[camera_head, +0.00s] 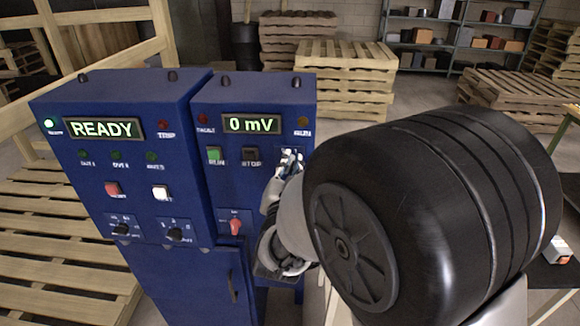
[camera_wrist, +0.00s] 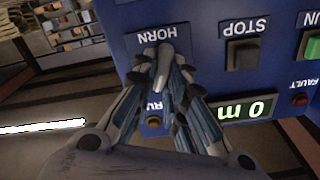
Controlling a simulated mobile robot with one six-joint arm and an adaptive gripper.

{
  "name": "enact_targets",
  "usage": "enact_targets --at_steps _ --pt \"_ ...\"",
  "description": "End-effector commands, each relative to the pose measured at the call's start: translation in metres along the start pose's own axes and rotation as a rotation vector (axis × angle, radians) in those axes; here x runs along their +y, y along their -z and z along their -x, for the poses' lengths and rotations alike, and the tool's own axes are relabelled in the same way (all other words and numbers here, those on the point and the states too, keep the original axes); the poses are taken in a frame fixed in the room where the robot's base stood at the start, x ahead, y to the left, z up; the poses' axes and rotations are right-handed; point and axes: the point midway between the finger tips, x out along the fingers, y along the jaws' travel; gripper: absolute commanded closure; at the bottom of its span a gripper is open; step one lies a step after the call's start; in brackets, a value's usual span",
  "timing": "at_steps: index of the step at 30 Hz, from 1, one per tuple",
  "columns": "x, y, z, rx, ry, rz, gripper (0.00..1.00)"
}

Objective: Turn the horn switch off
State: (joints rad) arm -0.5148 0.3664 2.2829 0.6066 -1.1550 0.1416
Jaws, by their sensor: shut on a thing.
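The horn switch (camera_wrist: 162,62) is a small silver toggle lever below the upside-down HORN label in the wrist view. It sits on the blue control cabinet (camera_head: 254,92), on the right-hand panel. My gripper (camera_wrist: 164,80) has its two fingers closed around the lever, one on each side. In the head view my gripper (camera_head: 284,168) reaches the panel just right of the STOP button, and the fingers largely hide the switch. Whether the lever is up or down is hard to tell.
A green RUN button (camera_head: 214,155) and a dark STOP button (camera_head: 251,156) lie left of the switch. A red knob (camera_head: 235,226) is below them. The display (camera_head: 251,124) reads 0 mV; the left display (camera_head: 102,128) reads READY. Pallets (camera_head: 345,78) stand behind.

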Motion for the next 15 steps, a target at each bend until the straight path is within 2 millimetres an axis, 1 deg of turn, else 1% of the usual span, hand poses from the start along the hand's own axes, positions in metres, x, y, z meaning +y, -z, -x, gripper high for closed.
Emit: enact_targets --at_steps 5,15 --pt "-0.0013 0.0001 -0.0003 0.002 0.000 0.133 1.00" --pt "-0.0044 -0.0001 -0.0005 0.002 0.000 0.454 1.00"
